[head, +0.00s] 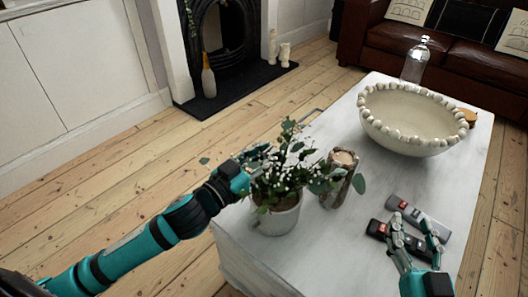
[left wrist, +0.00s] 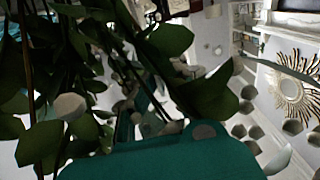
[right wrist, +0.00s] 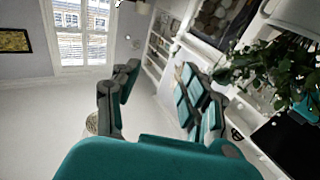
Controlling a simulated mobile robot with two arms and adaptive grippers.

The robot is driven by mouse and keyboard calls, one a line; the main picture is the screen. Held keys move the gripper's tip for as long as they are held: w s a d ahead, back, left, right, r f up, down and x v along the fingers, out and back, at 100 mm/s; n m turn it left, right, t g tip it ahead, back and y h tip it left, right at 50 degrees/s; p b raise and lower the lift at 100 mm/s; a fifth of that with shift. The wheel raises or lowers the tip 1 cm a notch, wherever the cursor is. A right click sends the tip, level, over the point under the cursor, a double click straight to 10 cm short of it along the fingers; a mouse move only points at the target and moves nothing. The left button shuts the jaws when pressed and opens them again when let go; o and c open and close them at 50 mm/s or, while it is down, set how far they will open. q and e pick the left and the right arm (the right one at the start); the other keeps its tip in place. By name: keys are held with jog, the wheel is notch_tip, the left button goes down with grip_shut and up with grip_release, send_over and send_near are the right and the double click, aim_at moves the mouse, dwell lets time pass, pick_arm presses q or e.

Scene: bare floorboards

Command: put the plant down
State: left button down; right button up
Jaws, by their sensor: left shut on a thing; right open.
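The plant (head: 290,180) has green leaves and small white flowers in a pale pot (head: 279,217), upright at the near left part of the white table (head: 330,225). I cannot tell whether the pot's base touches the table. My left gripper (head: 254,163) is shut on the plant among its leaves, which hide the fingertips. Dark leaves (left wrist: 205,95) fill much of the left wrist view. My right gripper (head: 415,246) is open and empty, over the remotes at the table's near right. The plant's leaves also show in the right wrist view (right wrist: 285,75).
A wooden candle holder (head: 340,180) stands just right of the plant. A grey remote (head: 418,216) and a black remote (head: 378,229) lie near my right gripper. A beaded bowl (head: 410,115) and a clear bottle (head: 415,60) stand further back. The table's middle is clear.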

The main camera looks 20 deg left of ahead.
pick_arm(q)
jog(key=shift+r, duration=0.15)
pick_arm(e)
jog(key=shift+r+t, duration=0.3)
jog(key=shift+r, duration=0.1)
pick_arm(q)
jog(key=c, duration=1.9)
grip_release()
jog(key=shift+f, duration=0.3)
jog(key=o, duration=0.4)
jog(key=shift+s, duration=0.1)
pick_arm(e)
jog(key=shift+r, duration=0.1)
pick_arm(q)
jog(key=shift+r, duration=0.1)
